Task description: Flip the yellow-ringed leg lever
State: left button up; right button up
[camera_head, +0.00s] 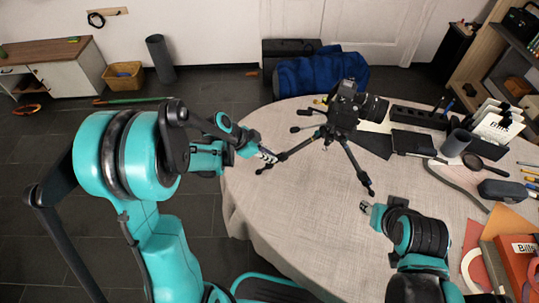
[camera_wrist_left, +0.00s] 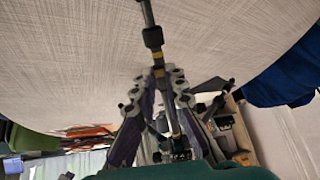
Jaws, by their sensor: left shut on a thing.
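A black tripod (camera_head: 328,134) with a camera (camera_head: 350,105) on top stands on the round table, its legs spread. My left gripper (camera_head: 266,154) is at the left leg, near its foot. In the left wrist view the leg (camera_wrist_left: 150,36) runs between the fingers, with a yellow ring (camera_wrist_left: 158,71) just beyond the fingertips. The lever itself is hidden or too small to make out. My right gripper (camera_head: 365,206) is over the table's front part, apart from the tripod; its opening is too small to judge.
The light cloth-covered table (camera_head: 290,205) is clear around the tripod's front. A black tray (camera_head: 414,143), dark cup (camera_head: 456,142) and magnifier (camera_head: 473,160) lie to the right. Orange papers and a red binder (camera_head: 520,262) are at the front right. A blue bag (camera_head: 320,73) lies behind.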

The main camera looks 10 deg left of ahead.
pick_arm(q)
jog(key=shift+r, duration=0.2)
dwell(0.3)
jog(key=shift+r+p, duration=0.3)
jog(key=shift+r, duration=0.05)
jog(key=shift+d+r, duration=0.1)
jog(key=shift+r, duration=0.1)
jog(key=shift+d+r+p, duration=0.1)
jog(key=shift+r+p, duration=0.15)
jog(key=shift+p, duration=0.05)
grip_shut()
jog(key=shift+w+d+r+p, duration=0.25)
jog(key=shift+d+r+p, duration=0.1)
jog(key=shift+d+r, duration=0.15)
dwell(0.7)
jog(key=shift+d+r, duration=0.1)
jog(key=shift+r, duration=0.1)
grip_release()
jog(key=shift+o, duration=1.3)
